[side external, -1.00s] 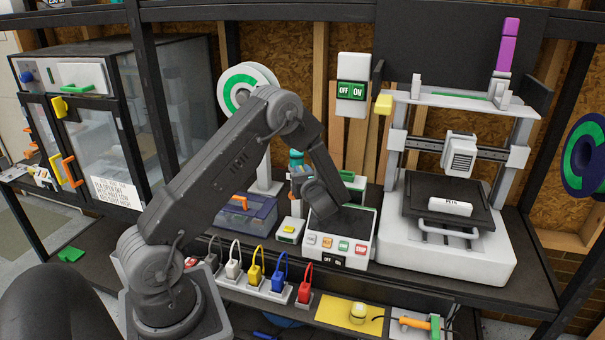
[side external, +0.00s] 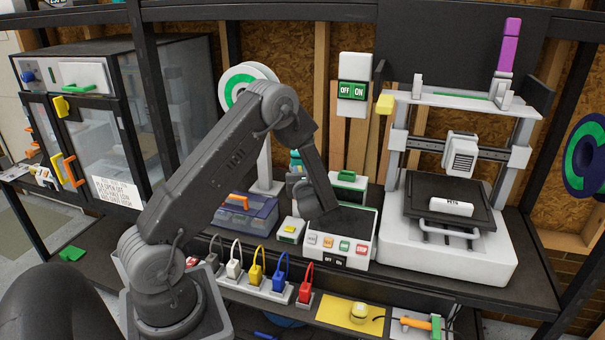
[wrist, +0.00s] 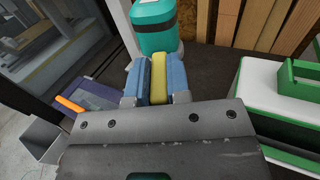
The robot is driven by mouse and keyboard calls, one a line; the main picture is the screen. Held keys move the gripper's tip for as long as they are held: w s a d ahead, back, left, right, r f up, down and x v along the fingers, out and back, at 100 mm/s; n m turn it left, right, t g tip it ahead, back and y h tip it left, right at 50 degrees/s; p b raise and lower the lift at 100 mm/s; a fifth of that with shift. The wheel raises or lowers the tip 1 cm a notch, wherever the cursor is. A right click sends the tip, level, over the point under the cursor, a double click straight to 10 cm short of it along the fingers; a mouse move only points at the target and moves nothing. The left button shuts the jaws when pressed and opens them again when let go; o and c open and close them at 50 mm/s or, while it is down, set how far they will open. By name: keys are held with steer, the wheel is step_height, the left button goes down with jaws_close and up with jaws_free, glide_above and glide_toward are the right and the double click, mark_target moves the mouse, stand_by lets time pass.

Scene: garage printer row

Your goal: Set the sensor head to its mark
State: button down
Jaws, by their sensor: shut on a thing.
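In the wrist view, my gripper (wrist: 159,65) has its two blue pads shut on a narrow yellow piece (wrist: 158,84). Just beyond the fingertips stands a teal rounded body (wrist: 153,22) with a dark band, which looks like the sensor head. I cannot tell whether the yellow piece is joined to it. In the side external view, the teal body (side external: 296,158) shows in part behind my arm, left of the printer. My wrist hides the fingers and the yellow piece there. I cannot make out a mark in either view.
A white button box (side external: 340,250) stands right by my wrist, with a green-handled box (side external: 347,178) behind it. A blue bin with an orange handle (side external: 245,212) is to the left. Several coloured plugs (side external: 257,268) stand in front. The printer (side external: 460,250) is at right.

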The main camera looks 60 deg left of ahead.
steer(key=shift+s+a+m+t+h, duration=0.15)
steer(key=shift+s+m+t+h, duration=0.15)
steer(key=shift+m+t+h, duration=0.5)
steer(key=shift+s+a+m+t+h, duration=0.2)
steer(key=shift+s+m+t, duration=0.25)
steer(key=shift+t, duration=0.6)
steer(key=shift+s+a+m+t+h, duration=0.2)
steer(key=shift+m+t+h, duration=0.3)
steer(key=shift+m+t, duration=0.35)
steer(key=shift+s+t+h, duration=0.1)
steer(key=shift+t+h, duration=0.2)
steer(key=shift+t, duration=0.1)
steer(key=c, duration=1.1)
jaws_free()
steer(key=v, duration=1.3)
steer(key=shift+s+d, duration=0.2)
steer(key=shift+d, duration=0.1)
